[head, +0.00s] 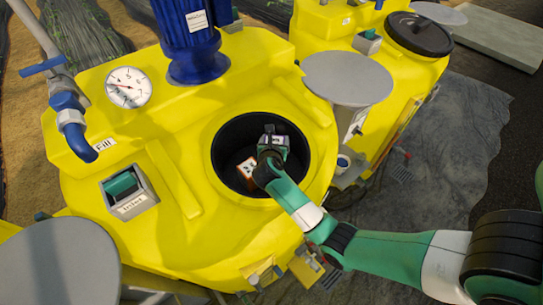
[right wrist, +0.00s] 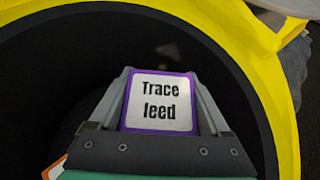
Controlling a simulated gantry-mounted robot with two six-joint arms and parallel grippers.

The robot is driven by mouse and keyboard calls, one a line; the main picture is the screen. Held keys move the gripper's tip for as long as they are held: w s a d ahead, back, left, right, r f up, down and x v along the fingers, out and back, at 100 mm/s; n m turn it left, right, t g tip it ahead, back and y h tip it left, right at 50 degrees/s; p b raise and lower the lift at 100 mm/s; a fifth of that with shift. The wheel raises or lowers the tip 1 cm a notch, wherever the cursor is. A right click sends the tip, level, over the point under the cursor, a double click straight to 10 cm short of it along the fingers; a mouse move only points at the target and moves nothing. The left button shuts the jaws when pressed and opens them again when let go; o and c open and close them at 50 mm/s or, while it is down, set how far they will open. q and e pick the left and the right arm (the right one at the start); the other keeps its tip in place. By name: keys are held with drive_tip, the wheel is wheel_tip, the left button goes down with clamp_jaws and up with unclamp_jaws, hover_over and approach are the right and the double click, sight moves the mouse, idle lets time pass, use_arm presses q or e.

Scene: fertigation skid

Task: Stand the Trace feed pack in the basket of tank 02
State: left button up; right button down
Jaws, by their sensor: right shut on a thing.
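The Trace feed pack (right wrist: 160,103) is a purple-edged box with a white label reading "Trace feed". My right gripper (head: 273,140) is shut on it, one finger on each side in the right wrist view. The arm reaches into the round dark opening (head: 222,150) of the near yellow tank (head: 245,75), and the pack is over or within this opening. An orange-and-white pack (head: 247,168) shows inside the opening, to the left of my gripper. The basket is too dark to make out. No tank number is readable. My left gripper is not in view.
A blue motor (head: 190,35) stands behind the opening, with a gauge (head: 128,87) and blue fill pipe (head: 75,130) at left. A grey round plate (head: 347,77) is close at right. A second yellow tank with a dark lid (head: 419,34) stands behind.

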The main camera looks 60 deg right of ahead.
drive_tip(key=shift+f+b, duration=0.3)
drive_tip(key=shift+f, duration=2)
drive_tip(key=shift+f, duration=0.1)
unclamp_jaws()
drive_tip(key=shift+f, duration=0.1)
drive_tip(key=shift+a+r, duration=0.1)
drive_tip(key=shift+r, duration=0.15)
drive_tip(key=p+v, duration=0.1)
drive_tip(key=v, duration=1)
drive_tip(key=shift+a, duration=0.35)
drive_tip(key=shift+s+r, duration=0.1)
drive_tip(key=shift+s, duration=0.05)
